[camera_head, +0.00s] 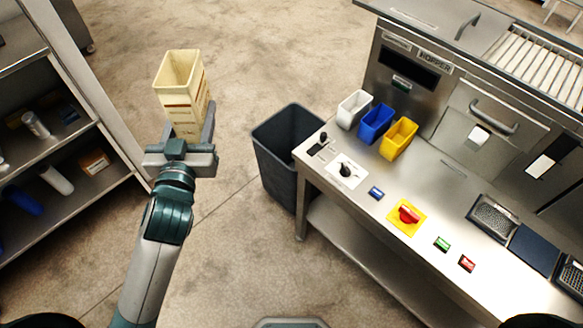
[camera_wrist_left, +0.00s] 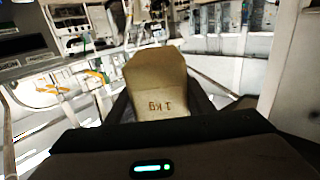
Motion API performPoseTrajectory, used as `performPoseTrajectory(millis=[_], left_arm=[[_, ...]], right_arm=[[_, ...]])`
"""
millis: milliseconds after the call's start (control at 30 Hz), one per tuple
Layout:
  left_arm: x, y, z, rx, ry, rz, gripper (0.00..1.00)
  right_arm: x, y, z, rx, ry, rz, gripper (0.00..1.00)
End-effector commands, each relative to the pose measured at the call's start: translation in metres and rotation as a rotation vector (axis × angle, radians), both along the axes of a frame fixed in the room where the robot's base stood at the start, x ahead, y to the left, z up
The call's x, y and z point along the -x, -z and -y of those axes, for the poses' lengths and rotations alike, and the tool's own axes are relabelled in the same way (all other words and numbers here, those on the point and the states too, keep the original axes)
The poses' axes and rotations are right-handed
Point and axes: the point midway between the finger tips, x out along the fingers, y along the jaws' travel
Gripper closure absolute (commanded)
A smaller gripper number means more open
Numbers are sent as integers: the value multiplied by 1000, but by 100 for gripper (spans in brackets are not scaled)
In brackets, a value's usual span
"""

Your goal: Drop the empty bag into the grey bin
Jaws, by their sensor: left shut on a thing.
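The empty bag (camera_head: 182,88) is a cream paper bag with an open top and brown print. It stands upright in my left gripper (camera_head: 188,135), which is shut on its lower part, left of the middle in the head view. The bag also shows in the left wrist view (camera_wrist_left: 158,85), marked "1 kg", between the fingers. The grey bin (camera_head: 285,145) is dark and open-topped. It stands on the floor to the right of the bag, beside the steel bench. The bag is apart from the bin. My right gripper is not in these views.
A steel bench (camera_head: 450,190) with buttons, a red knob and white, blue and yellow small bins (camera_head: 376,122) stands right of the grey bin. A shelf rack (camera_head: 85,185) is at the left. Open floor (camera_head: 235,60) lies between them.

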Motion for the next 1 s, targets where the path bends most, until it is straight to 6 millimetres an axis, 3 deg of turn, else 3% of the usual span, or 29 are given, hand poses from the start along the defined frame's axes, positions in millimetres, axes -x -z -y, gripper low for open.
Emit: performPoseTrajectory(millis=[233, 367, 700, 1000], left_arm=[[1, 2, 0, 0, 0, 0, 100], [10, 14, 0, 2, 0, -3, 100], [66, 73, 0, 7, 0, -3, 100], [95, 91, 0, 0, -1, 1, 100]], right_arm=[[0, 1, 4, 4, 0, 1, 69], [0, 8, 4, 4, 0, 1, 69], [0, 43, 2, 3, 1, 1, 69], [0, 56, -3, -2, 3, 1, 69]])
